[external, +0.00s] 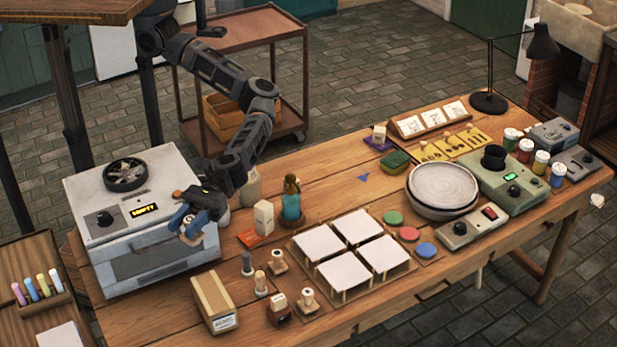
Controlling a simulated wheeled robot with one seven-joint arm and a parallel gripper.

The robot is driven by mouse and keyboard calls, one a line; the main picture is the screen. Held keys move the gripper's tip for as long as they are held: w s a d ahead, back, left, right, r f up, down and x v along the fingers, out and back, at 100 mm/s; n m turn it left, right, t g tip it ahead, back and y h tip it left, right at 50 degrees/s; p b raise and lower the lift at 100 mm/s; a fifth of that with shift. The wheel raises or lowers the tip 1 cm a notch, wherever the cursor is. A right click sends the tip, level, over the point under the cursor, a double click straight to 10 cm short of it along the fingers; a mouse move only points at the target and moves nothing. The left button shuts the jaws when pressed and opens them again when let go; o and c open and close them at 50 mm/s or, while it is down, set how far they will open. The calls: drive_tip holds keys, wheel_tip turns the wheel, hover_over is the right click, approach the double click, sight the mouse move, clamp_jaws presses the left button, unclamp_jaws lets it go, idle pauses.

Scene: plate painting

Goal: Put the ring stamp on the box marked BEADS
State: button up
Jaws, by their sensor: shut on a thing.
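My gripper (190,225) is shut on a small pale wooden thing (192,240), held in front of the grey kiln-like unit's right side. It may be a stamp, but its face and mark cannot be made out. A cardboard box (208,294) with a white label stands at the table's front left, below and right of my gripper; its label is too small to read. Several stamps with knob handles stand right of this box, among them a pale one (261,284) and a dark red-based one (279,310). I cannot tell which mark each bears.
The grey unit (108,238) stands close at the left. White tiles (352,226) lie mid-table, with stacked bowls (443,185) beyond. Bare wood lies left of the cardboard box.

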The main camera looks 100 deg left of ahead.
drive_tip(key=shift+w+a+f+b, duration=0.25)
drive_tip(key=shift+a+f+b, duration=0.3)
drive_tip(key=shift+a+f, duration=0.3)
hover_over(204, 289)
wheel_tip(204, 289, down, 15)
drive_tip(key=shift+f+b, duration=0.25)
drive_tip(key=shift+b, duration=0.05)
drive_tip(key=o, duration=1.1)
drive_tip(key=shift+r, duration=0.1)
drive_tip(key=shift+r, duration=0.1)
